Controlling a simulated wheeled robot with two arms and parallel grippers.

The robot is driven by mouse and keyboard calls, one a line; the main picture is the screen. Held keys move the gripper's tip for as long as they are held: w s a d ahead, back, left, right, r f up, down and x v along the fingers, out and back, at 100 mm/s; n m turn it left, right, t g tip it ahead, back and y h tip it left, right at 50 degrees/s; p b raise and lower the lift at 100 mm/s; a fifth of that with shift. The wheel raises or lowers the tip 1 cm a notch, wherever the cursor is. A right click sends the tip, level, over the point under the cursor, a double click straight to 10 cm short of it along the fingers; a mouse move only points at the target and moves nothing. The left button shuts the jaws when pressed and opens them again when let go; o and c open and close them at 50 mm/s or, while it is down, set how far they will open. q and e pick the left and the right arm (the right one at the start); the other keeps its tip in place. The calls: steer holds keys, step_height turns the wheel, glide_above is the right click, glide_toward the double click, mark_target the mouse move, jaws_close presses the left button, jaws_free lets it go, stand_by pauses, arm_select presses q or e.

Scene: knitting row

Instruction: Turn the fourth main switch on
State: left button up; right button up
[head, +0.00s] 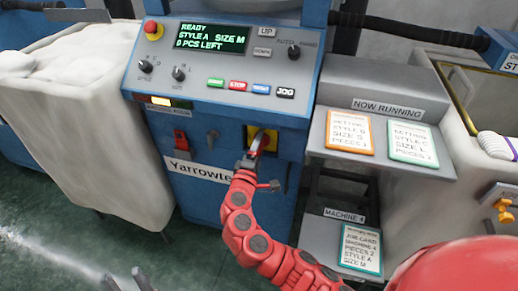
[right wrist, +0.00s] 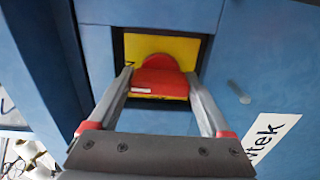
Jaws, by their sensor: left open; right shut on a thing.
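The main switch is a red knob (right wrist: 158,82) on a yellow plate (right wrist: 187,49), set in a recess of the blue machine front. In the head view the yellow plate (head: 274,144) is partly covered by my gripper. My right gripper (head: 258,146) is at the switch; in the right wrist view its fingers (right wrist: 159,79) stand on both sides of the red knob, shut on it. Any on/off marks are not readable. My left gripper (head: 126,279) is open and empty at the bottom left, its fingertips over the floor.
The machine's display (head: 212,38) reads READY, STYLE A, SIZE M, 0 PCS LEFT. A lamp (head: 167,102) glows amber beneath the panel. The MACHINE 4 shelf (head: 318,235) holds a job card (head: 361,248). A white bin (head: 95,120) stands left; two cards lie on the right shelf (head: 385,168).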

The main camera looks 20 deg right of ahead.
steer(key=o, duration=1.2)
steer(key=shift+c, duration=0.2)
steer(key=v, duration=1.7)
steer(key=shift+a+p, duration=0.2)
steer(key=shift+p, duration=0.2)
steer(key=shift+s, duration=0.1)
